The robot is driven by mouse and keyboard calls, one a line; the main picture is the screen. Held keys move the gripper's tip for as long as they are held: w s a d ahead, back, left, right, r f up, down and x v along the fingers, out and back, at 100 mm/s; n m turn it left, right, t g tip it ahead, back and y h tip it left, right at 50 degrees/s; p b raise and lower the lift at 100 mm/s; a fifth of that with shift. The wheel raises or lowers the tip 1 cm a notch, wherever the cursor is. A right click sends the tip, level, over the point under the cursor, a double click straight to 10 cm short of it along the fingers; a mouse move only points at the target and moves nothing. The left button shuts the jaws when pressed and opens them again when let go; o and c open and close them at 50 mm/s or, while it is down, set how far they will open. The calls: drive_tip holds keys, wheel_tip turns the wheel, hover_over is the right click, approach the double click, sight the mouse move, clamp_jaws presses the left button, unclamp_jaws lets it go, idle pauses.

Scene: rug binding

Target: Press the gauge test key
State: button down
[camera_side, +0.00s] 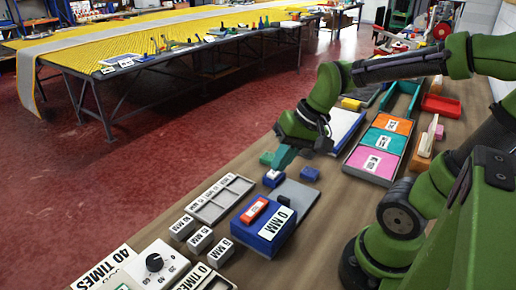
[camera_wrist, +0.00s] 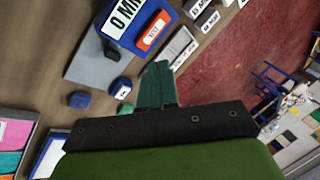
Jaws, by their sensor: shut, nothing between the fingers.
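The gauge is a blue box (camera_side: 262,230) with a "0 MM" label, on the bench at the lower middle of the side view. In the wrist view the blue gauge (camera_wrist: 154,7) is at the top. Its orange test key (camera_side: 254,211) lies on the box's upper left part; the orange key (camera_wrist: 154,30) reads "TEST" in the wrist view. My gripper (camera_side: 278,160) has teal fingers, shut and empty, above the bench beyond the gauge and apart from the key. In the wrist view my gripper (camera_wrist: 157,75) points toward the key, with bench between them.
A small labelled blue block (camera_side: 273,178) is just below my fingers; another blue block (camera_side: 309,174) is to its right. A grey plate (camera_side: 300,195) adjoins the gauge. A grey tray (camera_side: 220,198) and several white labelled blocks (camera_side: 200,240) lie left. Coloured bins (camera_side: 375,164) stand right.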

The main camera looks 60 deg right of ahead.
sight(259, 208)
drive_tip(key=w+m+y, duration=0.1)
drive_tip(key=y, duration=0.1)
drive_tip(key=w+a+f+m+g+y, duration=0.1)
drive_tip(key=w+m+y, duration=0.1)
drive_tip(key=w+a+f+m+y, duration=0.1)
drive_tip(key=m+y, duration=0.1)
drive_tip(key=shift+w+g, duration=0.35)
drive_tip(key=shift+g, duration=0.05)
drive_tip(key=shift+f, duration=0.15)
drive_tip(key=shift+f, duration=4.25)
drive_tip(key=shift+f, duration=0.1)
drive_tip(key=shift+f, duration=0.35)
